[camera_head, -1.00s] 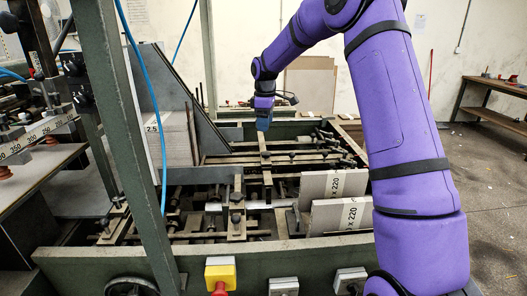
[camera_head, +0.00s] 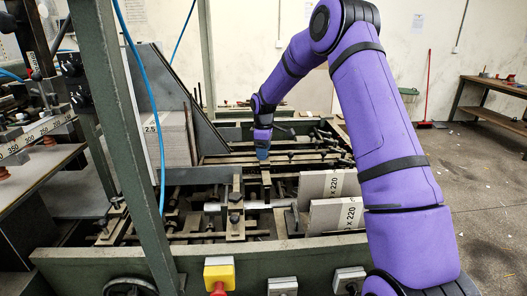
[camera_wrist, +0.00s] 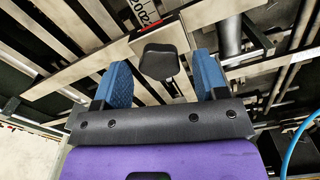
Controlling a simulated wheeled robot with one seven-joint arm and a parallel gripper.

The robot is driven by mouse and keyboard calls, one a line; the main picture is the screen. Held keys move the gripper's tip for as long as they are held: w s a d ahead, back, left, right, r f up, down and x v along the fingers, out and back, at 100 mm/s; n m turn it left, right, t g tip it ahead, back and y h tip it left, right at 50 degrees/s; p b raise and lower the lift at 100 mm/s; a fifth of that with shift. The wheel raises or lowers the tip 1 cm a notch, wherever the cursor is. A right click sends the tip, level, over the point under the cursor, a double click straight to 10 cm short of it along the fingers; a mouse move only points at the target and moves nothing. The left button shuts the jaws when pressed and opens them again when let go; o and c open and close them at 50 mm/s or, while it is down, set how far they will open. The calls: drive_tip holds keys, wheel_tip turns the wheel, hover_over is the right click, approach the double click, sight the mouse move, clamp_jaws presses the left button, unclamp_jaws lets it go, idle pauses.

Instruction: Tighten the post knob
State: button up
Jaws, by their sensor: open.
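A dark, rounded post knob (camera_wrist: 158,62) shows in the wrist view, just ahead of my gripper and between the lines of its two fingers. My gripper (camera_wrist: 163,80) is open, with one blue-padded finger on each side of the knob and a gap to both. In the head view my gripper (camera_head: 262,152) points down over the far part of the feeder's bar frame. The knob under it cannot be made out there, as the gripper covers that spot.
Grey boards marked 220 (camera_head: 335,214) stand at the right of the feeder. A board stack (camera_head: 174,138) stands behind the upright green post (camera_head: 116,120). Other dark knobs (camera_head: 235,197) sit on the nearer bars. A blue hose (camera_head: 148,100) hangs at the left.

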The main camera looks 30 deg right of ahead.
drive_tip(key=shift+f, duration=0.1)
drive_tip(key=c, duration=0.9)
